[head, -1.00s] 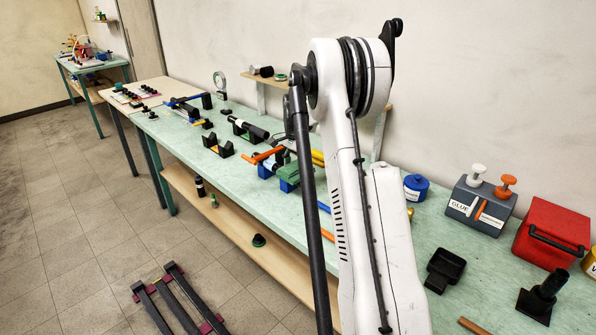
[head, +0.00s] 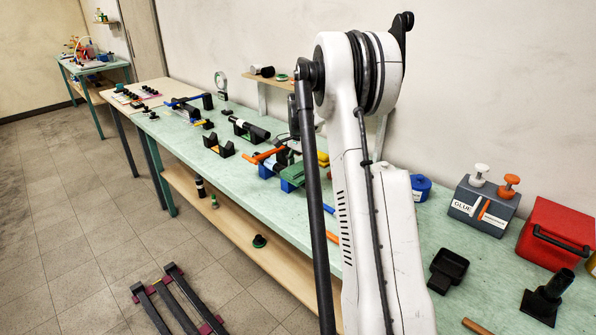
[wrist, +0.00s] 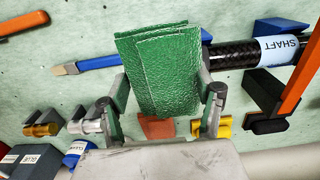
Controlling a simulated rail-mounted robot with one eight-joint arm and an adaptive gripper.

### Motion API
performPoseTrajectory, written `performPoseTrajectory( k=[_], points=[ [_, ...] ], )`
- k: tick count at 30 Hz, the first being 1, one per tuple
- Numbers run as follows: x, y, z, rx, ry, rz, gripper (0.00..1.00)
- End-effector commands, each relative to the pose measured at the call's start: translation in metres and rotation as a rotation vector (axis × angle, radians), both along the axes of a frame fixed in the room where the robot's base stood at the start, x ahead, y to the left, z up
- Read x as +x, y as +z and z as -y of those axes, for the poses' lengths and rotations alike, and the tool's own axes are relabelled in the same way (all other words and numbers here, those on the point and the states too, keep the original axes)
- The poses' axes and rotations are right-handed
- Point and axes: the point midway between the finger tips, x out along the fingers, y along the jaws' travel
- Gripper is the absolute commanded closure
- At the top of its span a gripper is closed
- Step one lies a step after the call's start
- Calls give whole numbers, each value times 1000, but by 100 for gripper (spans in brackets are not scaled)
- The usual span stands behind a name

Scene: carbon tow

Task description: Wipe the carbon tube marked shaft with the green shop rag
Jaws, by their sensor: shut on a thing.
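The green shop rag (wrist: 160,70) is held between the two fingers of my gripper (wrist: 165,95) in the wrist view, and it hangs over the middle of the picture. In the head view the rag (head: 294,173) shows over the bench beside my arm. The carbon tube marked shaft (wrist: 237,55) is black with a pale blue label reading SHAFT and lies on blue supports. Its label (wrist: 279,50) is right of the rag. The rag is close to the tube's left end; I cannot tell whether they touch. My arm hides much of this area in the head view.
An orange bar tool (wrist: 302,75) crosses the tube's right end, above a black block (wrist: 266,125). A blue-handled brush (wrist: 97,63) lies to the left. In the head view, a glue box (head: 480,205), a red box (head: 553,232) and a black tray (head: 447,269) stand at the right.

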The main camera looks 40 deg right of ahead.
Motion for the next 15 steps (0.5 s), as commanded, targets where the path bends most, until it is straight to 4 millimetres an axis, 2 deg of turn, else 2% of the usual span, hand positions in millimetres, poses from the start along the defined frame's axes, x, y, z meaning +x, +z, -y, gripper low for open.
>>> performPoseTrajectory(
  k=[9, 15],
  points=[
    [20, 2, 0, 0, 1, 0, 56],
    [26, 0, -2, 0, 1, 0, 56]
  ],
)
